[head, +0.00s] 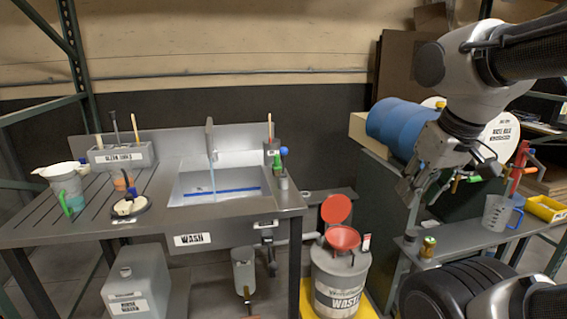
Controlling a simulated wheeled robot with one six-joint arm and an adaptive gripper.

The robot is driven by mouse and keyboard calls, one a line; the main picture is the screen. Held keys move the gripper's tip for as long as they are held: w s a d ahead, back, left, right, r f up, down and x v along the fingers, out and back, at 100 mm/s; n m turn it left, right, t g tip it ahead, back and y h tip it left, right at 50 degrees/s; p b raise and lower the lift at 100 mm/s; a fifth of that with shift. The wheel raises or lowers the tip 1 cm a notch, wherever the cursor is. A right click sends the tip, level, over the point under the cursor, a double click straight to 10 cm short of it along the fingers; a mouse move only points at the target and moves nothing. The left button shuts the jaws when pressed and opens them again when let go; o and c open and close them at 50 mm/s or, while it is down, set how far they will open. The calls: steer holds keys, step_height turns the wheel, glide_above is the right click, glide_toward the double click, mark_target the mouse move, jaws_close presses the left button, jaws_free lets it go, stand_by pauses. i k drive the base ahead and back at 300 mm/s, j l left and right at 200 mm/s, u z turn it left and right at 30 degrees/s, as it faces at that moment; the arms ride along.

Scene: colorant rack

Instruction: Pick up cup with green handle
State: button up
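The cup with the green handle (66,188) stands upright at the left end of the wash table. Its green handle faces the front, and a white rim or piece shows at its top. My gripper (410,190) is at the right, in front of the green rack with the blue drum, far from this cup. Its fingers point down and are small and dark, so I cannot tell whether they are open. I see nothing clearly held in it. A second, clear cup with a blue handle (497,212) stands on the shelf at the right.
The wash table (130,236) has a sink (215,180), a grey tool box (122,157) and a dark round item (131,206) beside the cup. A blue drum (398,128) and yellow tray (546,208) are at the right.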

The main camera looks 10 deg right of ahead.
mark_target(69, 193)
steer(key=u, duration=1.25)
steer(key=z, duration=1.8)
steer(key=u, duration=1.8)
steer(key=i+u, duration=0.25)
